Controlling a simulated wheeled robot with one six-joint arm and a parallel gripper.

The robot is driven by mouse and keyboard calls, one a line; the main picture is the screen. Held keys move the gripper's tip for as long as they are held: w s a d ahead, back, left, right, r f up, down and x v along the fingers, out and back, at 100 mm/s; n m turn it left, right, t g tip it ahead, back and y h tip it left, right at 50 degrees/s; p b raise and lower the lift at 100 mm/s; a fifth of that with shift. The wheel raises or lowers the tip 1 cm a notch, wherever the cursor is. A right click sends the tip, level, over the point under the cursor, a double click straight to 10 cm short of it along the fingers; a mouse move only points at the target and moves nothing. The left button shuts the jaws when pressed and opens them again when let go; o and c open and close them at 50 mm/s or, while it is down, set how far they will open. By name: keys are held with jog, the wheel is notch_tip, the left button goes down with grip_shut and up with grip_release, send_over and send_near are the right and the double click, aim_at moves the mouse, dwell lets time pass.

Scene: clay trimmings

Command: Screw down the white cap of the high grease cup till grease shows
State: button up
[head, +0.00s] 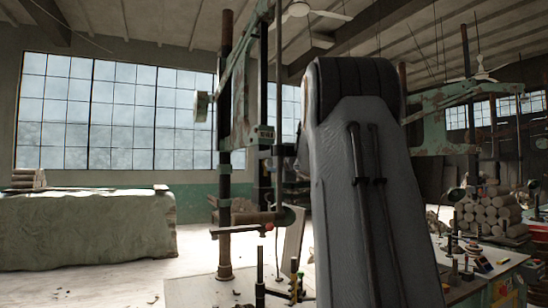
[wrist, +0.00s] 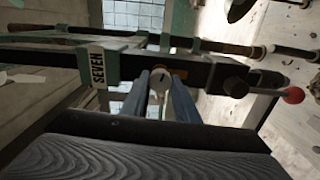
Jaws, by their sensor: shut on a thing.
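In the wrist view my gripper (wrist: 161,74) is shut on the white cap (wrist: 160,82), with its two blue-grey fingers on either side of it. The cap's round white face shows between the fingers, with a small dark mark on it. It sits close to a dark bar of the machine that bears a "SEVEN" plate (wrist: 97,65). The cup body under the cap is hidden, and I cannot make out any grease. In the head view my own grey arm covers the middle, and the gripper and the cap are hidden.
The green machine frame (head: 238,105) and its dark upright post (head: 225,190) stand close left of my arm. A lever with a red ball knob (wrist: 293,95) is at the right in the wrist view. A cluttered bench (head: 480,270) is at the right, and a covered block (head: 85,230) at the left.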

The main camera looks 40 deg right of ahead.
jog(key=shift+m+p, duration=1)
jog(key=shift+m, duration=0.2)
jog(key=shift+f, duration=0.1)
jog(key=o, duration=1.1)
jog(key=shift+c, duration=0.2)
jog(key=b+v, duration=0.2)
jog(key=v, duration=0.6)
jog(key=shift+b, duration=0.3)
jog(key=shift+d, duration=0.15)
